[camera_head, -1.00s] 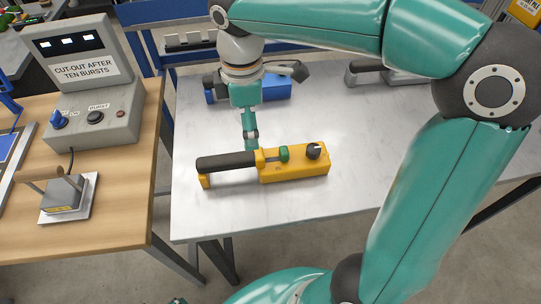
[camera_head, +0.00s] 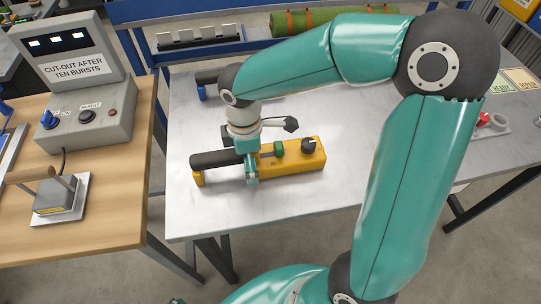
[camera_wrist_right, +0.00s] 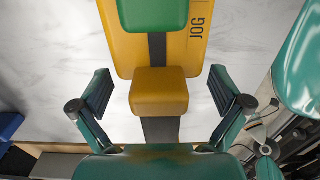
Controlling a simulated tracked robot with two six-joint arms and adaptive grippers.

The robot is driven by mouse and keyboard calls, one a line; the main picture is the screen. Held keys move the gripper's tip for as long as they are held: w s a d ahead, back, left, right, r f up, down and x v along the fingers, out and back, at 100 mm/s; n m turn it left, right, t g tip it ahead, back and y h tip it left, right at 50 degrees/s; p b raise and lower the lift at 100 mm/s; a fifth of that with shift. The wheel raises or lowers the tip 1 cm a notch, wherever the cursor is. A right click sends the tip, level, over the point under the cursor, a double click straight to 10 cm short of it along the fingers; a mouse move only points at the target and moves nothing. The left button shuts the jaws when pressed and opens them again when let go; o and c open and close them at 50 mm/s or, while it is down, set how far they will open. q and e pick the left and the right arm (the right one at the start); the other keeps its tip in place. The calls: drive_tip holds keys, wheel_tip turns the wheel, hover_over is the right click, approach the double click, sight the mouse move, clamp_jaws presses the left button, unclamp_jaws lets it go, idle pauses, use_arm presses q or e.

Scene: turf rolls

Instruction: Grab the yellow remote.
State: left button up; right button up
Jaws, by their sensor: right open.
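The yellow remote (camera_head: 300,160) lies on the grey-white table, with a black grip (camera_head: 222,159) at its left end, a green button and a dark knob. My right gripper (camera_head: 252,172) is over the remote, where the grip meets the yellow body, and hides part of it. In the right wrist view, the yellow body with its green button (camera_wrist_right: 153,15) and the letters JOG fills the top. There my right gripper (camera_wrist_right: 160,92) is open, with one finger on each side of a yellow block (camera_wrist_right: 159,92), gaps showing on both sides. My left gripper is not in view.
A blue remote (camera_head: 202,92) lies behind, mostly hidden by my right arm. A grey control box (camera_head: 75,115) and a small stand (camera_head: 58,198) are on the wooden table at left. A white tray with a red item (camera_head: 490,122) lies far right. The front of the table is clear.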

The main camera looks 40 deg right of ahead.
drive_tip(key=shift+f, duration=0.3)
drive_tip(key=c, duration=1.5)
drive_tip(key=shift+c, duration=0.9)
drive_tip(key=shift+r, duration=0.25)
